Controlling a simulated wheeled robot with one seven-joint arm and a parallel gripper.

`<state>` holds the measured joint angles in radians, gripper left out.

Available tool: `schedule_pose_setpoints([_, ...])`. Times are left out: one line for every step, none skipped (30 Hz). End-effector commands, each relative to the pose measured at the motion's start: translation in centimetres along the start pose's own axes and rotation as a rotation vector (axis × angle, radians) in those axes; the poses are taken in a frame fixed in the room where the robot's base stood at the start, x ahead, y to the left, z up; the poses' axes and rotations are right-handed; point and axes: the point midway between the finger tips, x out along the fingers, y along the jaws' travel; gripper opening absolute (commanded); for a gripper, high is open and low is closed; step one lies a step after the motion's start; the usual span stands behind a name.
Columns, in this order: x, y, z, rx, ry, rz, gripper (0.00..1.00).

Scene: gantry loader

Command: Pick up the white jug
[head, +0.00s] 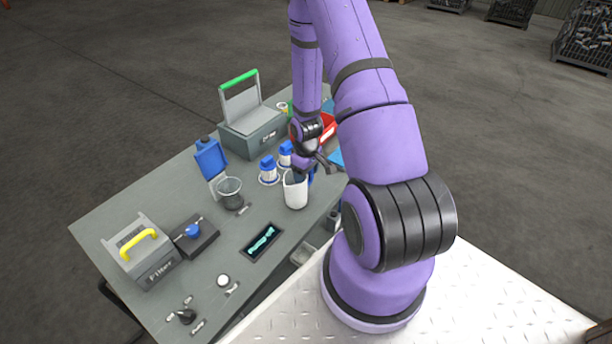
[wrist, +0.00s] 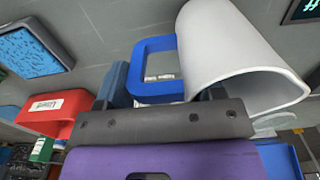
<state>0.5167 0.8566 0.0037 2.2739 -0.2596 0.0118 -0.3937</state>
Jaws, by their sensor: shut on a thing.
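The finger contact is partly hidden by the gripper body. I cannot tell whether the jug's base touches the table.
A grey mesh cup (head: 230,192) and blue-capped containers (head: 268,170) stand left of the jug. A grey box with green handle (head: 250,125) and a red bin (head: 328,128) are behind. A dark display (head: 262,242) lies in front. The front-left holds a yellow-handled filter box (head: 145,262).

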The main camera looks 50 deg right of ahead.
Motion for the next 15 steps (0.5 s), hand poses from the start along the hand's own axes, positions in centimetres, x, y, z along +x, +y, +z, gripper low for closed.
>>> schedule_pose_setpoints([-0.3,0.0,0.0,0.000,0.001,0.000,0.24])
schedule_pose_setpoints([-0.5,0.0,0.0,0.000,0.001,0.001,0.24])
schedule_pose_setpoints([-0.8,0.0,0.0,0.000,0.002,0.001,0.24])
schedule_pose_setpoints([-1.0,0.0,0.0,0.000,0.002,0.001,0.24])
schedule_pose_setpoints([-1.3,0.0,0.0,0.000,0.002,0.001,0.24])
schedule_pose_setpoints([-1.6,0.0,0.0,0.000,0.002,0.001,0.24])
schedule_pose_setpoints([-1.9,0.0,0.0,0.001,0.002,0.001,0.24])
schedule_pose_setpoints([-2.1,0.0,0.0,0.001,0.002,0.001,0.24])
schedule_pose_setpoints([-2.6,0.1,-0.1,0.001,0.003,0.002,0.24])
schedule_pose_setpoints([-2.9,0.1,-0.1,0.001,0.003,0.002,0.24])
schedule_pose_setpoints([-2.9,-0.2,-0.1,-0.002,0.002,0.000,0.24])
schedule_pose_setpoints([-2.9,-0.8,-0.4,-0.004,0.001,0.000,0.24])
schedule_pose_setpoints([-2.9,-1.1,-0.5,-0.004,0.001,0.000,0.24])
schedule_pose_setpoints([-2.9,-1.4,-0.6,-0.004,0.001,0.000,0.24])
schedule_pose_setpoints([-3.0,-1.8,-0.8,-0.004,0.000,0.000,0.24])
